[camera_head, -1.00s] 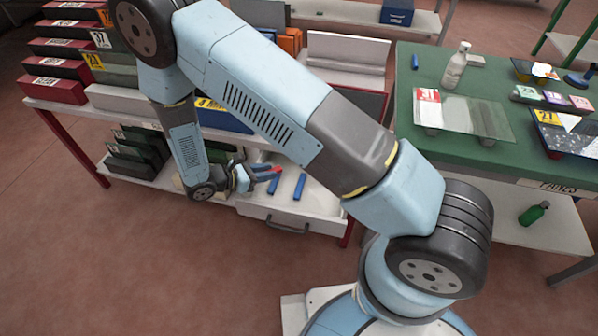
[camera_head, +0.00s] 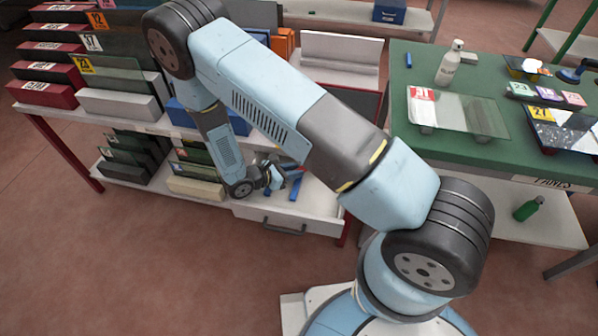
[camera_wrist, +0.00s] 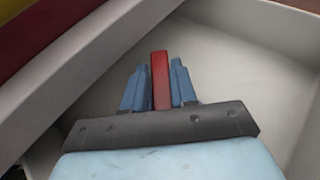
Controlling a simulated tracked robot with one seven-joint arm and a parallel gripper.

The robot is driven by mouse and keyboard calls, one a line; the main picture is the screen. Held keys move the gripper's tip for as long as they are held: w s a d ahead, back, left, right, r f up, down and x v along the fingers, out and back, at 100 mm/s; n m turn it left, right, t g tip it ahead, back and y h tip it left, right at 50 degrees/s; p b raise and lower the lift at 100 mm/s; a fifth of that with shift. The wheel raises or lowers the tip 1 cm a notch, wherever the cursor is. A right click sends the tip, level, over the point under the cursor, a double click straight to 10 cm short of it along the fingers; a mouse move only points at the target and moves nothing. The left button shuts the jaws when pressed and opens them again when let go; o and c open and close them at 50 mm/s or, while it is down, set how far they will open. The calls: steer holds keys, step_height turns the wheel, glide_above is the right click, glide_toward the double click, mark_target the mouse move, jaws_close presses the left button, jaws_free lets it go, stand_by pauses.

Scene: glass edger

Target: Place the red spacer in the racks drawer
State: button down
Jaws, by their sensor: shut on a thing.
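The red spacer (camera_wrist: 160,80) is clamped upright between the two blue fingers of my gripper (camera_wrist: 159,88) in the wrist view. In the head view my gripper (camera_head: 279,180) is small and low over the left part of the open white racks drawer (camera_head: 322,205). The drawer's pale floor and walls (camera_wrist: 235,75) surround the fingers in the wrist view. I cannot tell whether the spacer touches the drawer floor.
The rack shelf above the drawer holds a blue bin (camera_head: 205,116) and labelled red racks (camera_head: 45,92). Panes stand in slots on the lower shelf (camera_head: 135,155), left of the drawer. The green table (camera_head: 455,155) is at the right. The drawer's right part looks free.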

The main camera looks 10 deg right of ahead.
steer(key=shift+w+d+f, duration=0.25)
steer(key=shift+d+f, duration=0.25)
steer(key=shift+w+d+f, duration=0.25)
steer(key=shift+d+f, duration=0.2)
steer(key=shift+d, duration=0.05)
steer(key=shift+f, duration=0.1)
steer(key=c, duration=0.9)
jaws_free()
steer(key=shift+r, duration=0.2)
steer(key=v, duration=1.2)
